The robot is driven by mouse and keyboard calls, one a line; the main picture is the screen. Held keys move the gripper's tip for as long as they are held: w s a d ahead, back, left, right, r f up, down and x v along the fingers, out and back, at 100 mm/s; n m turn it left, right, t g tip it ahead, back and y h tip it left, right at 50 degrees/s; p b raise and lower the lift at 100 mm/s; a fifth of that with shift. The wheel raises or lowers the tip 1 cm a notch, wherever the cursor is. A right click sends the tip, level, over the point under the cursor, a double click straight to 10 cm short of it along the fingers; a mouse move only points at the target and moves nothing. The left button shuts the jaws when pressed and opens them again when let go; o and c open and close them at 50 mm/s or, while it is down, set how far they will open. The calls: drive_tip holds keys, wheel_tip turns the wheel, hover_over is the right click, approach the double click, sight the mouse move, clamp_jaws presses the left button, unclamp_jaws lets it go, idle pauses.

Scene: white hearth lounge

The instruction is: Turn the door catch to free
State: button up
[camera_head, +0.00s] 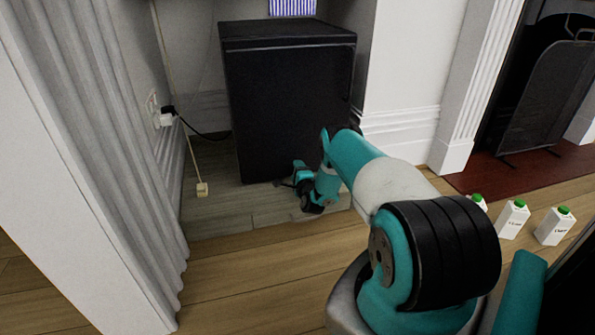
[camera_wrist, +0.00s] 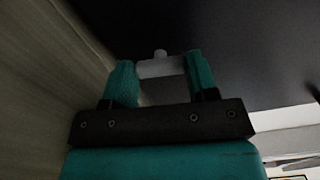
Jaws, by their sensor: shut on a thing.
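A black box-like cabinet (camera_head: 285,110) stands in the recess, its dark front facing me; the dark face also fills the upper right of the wrist view (camera_wrist: 260,50). A small light-grey catch (camera_wrist: 158,66) with a short knob shows there, lying crosswise between my fingers. My gripper (camera_head: 288,183) is low at the cabinet's bottom front, close to the floor. In the wrist view its two teal fingers (camera_wrist: 162,76) are shut on the catch, one at each end. The catch is not discernible in the head view. I cannot tell which setting it is at.
A pale curtain (camera_head: 90,130) hangs at the left. A socket with plug (camera_head: 165,118) and a cable with a small block (camera_head: 202,189) are left of the cabinet. Three white cartons with green caps (camera_head: 513,220) stand at the right, before the fireplace screen (camera_head: 545,95). Wooden floor (camera_head: 250,275) is clear in front.

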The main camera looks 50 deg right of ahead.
drive_tip(key=shift+n, duration=0.9)
drive_tip(key=o, duration=0.9)
drive_tip(key=shift+o, duration=0.2)
drive_tip(key=shift+p, duration=0.3)
drive_tip(key=p+v, duration=1.4)
drive_tip(key=v, duration=0.3)
drive_tip(key=shift+s, duration=0.2)
